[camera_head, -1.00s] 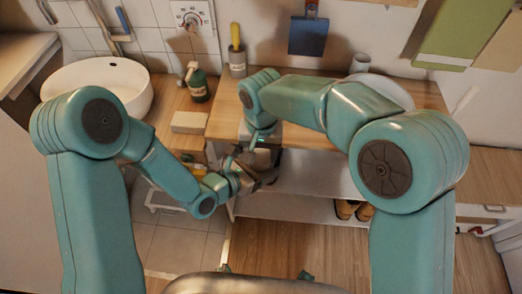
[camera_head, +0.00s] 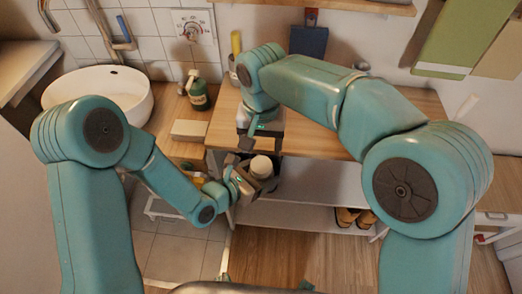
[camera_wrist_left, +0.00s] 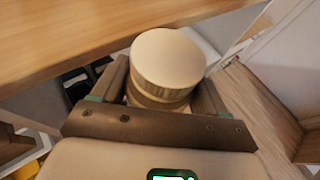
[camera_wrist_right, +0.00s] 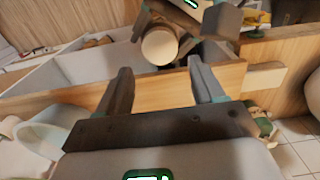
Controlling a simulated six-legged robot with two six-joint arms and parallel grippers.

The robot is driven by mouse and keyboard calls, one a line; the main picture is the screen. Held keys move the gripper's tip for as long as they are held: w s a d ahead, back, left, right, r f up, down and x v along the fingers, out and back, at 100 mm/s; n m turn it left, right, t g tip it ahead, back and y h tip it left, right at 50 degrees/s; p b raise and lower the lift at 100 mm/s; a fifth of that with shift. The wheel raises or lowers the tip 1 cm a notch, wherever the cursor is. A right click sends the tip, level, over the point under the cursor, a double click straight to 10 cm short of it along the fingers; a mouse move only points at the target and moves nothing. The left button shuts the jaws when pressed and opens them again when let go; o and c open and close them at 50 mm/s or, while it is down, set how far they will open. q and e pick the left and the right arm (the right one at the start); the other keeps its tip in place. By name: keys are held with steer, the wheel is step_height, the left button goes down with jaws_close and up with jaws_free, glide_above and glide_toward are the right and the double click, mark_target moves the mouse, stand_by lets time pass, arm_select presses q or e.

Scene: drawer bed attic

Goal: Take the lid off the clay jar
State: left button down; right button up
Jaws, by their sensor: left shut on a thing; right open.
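The clay jar (camera_wrist_left: 160,95) is cream and round, with a ridged band below its broad flat top. The pale lid (camera_wrist_left: 169,57) appears to sit on the jar. My left gripper (camera_wrist_left: 165,85) is shut around the jar's body and holds it in front of the wooden worktop's edge. The lid shows in the head view (camera_head: 262,166) and, from above, in the right wrist view (camera_wrist_right: 160,45). My right gripper (camera_wrist_right: 160,72) is open and empty, with the lid beyond its fingertips. In the head view the right gripper (camera_head: 262,146) is just above the jar.
The wooden worktop (camera_head: 330,140) lies behind the jar, over a white shelf (camera_head: 300,215) with shoes (camera_head: 352,217). The floor in front is clear.

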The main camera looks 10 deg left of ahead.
mark_target(261, 165)
steer(key=shift+s+r, duration=0.1)
steer(key=shift+r, duration=0.2)
step_height(261, 165, down, 8)
steer(key=shift+r, duration=0.1)
steer(key=c, duration=0.9)
steer(key=n, duration=0.3)
steer(key=shift+r, duration=0.25)
steer(key=shift+r, duration=0.95)
